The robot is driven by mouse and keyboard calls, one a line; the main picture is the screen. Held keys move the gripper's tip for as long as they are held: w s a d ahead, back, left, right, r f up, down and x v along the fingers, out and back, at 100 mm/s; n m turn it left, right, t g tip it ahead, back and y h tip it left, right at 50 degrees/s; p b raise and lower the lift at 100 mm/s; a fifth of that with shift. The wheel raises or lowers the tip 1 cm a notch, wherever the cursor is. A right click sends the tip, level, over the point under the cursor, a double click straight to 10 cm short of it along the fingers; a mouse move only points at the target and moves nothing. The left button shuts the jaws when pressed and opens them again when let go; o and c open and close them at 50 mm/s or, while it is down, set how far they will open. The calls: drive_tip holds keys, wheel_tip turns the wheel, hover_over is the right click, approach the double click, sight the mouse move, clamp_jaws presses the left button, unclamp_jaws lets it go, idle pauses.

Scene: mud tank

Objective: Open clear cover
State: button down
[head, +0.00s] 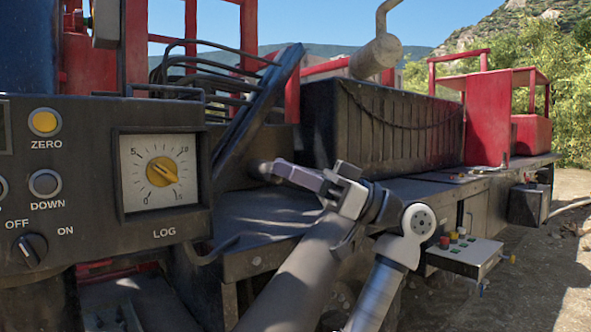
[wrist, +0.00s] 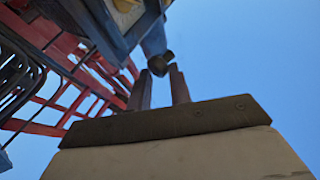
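A square black frame (head: 162,172) on the control panel surrounds a white dial plate with a yellow knob (head: 162,171), labelled LOG. The frame may carry a clear cover, but I cannot make out a pane or whether it is open or shut. My gripper (head: 278,170) is to the right of this frame, pointing left, clear of it. In the wrist view my gripper's two fingers (wrist: 161,80) stand apart with sky between them and nothing clearly held. A dark rounded end (wrist: 160,63) shows near the fingertips; I cannot tell if it touches them.
The black control panel (head: 75,230) has ZERO and DOWN buttons and an ON/OFF knob. A slanted dark plate (head: 255,105) and black hoses (head: 205,72) stand behind. A ribbed black tank (head: 385,125) is beyond my arm. A small button box (head: 465,255) is at right; open ground lies beyond.

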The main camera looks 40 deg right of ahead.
drive_tip(key=c, duration=1.2)
unclamp_jaws()
drive_tip(key=shift+w+a+f, duration=0.35)
drive_tip(key=shift+w+f, duration=0.15)
drive_tip(key=shift+w, duration=0.25)
drive_tip(key=shift+c, duration=0.2)
drive_tip(key=r+b+v, duration=0.1)
drive_tip(key=b+v, duration=0.1)
drive_tip(key=v, duration=1.2)
drive_tip(key=shift+s, duration=0.35)
drive_tip(key=shift+d+r, duration=0.1)
drive_tip(key=shift+r, duration=0.05)
